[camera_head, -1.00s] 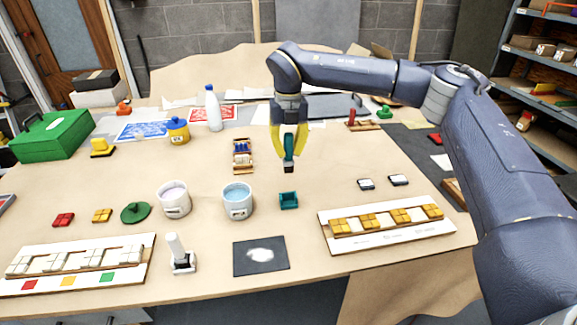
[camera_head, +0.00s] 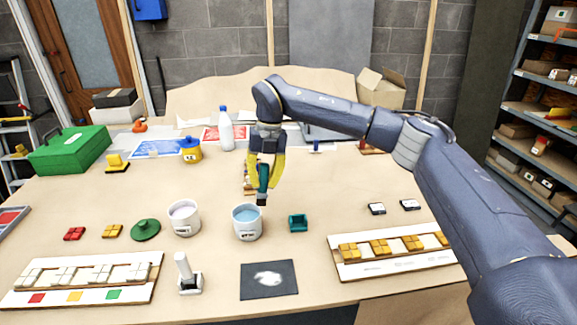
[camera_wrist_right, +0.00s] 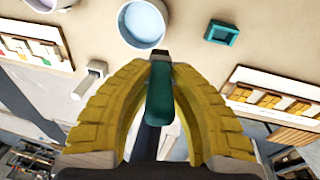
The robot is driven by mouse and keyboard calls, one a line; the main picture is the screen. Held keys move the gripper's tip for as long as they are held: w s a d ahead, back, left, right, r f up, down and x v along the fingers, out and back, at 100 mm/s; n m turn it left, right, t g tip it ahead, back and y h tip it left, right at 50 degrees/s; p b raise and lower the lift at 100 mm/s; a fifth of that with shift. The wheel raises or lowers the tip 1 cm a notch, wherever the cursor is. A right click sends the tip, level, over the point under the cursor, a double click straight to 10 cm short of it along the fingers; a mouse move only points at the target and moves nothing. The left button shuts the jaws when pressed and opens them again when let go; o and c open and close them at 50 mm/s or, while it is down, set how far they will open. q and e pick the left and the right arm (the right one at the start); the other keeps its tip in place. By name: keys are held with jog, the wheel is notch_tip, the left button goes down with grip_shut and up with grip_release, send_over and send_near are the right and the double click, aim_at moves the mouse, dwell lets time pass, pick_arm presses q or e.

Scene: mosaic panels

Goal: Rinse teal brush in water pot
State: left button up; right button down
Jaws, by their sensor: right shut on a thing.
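My right gripper (camera_head: 264,178) has yellow fingers and is shut on the teal brush (camera_head: 263,183), which hangs with its dark tip down. The water pot (camera_head: 247,224), a white pot with blue water, stands just below and slightly left of the brush tip in the head view. The tip looks to be above the pot's rim, near its back right edge. In the right wrist view the brush (camera_wrist_right: 160,95) is between the fingers, with the water pot (camera_wrist_right: 142,24) beyond it. My left gripper is out of view.
A second white pot (camera_head: 184,219) stands left of the water pot. A teal holder (camera_head: 298,223) is to its right. A dark panel with a white patch (camera_head: 269,280) lies in front. Mosaic boards (camera_head: 84,281) and (camera_head: 391,257) lie either side.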

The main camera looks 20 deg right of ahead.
jog(key=shift+w+a+f+g+y, duration=0.1)
jog(key=shift+w+a+f+y, duration=0.35)
jog(key=shift+f, duration=0.5)
jog(key=shift+w+a+f+g+y, duration=0.1)
jog(key=shift+w+a+f+y, duration=0.1)
jog(key=shift+w+a+f, duration=0.55)
jog(key=shift+w+a+f+g+y, duration=0.1)
jog(key=shift+w+a+f+y, duration=0.25)
jog(key=shift+f, duration=0.8)
jog(key=shift+s+f, duration=0.1)
jog(key=shift+f, duration=0.5)
jog(key=shift+r, duration=0.1)
dwell(0.4)
notch_tip(320, 180, up, 7)
jog(key=shift+m, duration=0.3)
dwell(0.6)
dwell(0.6)
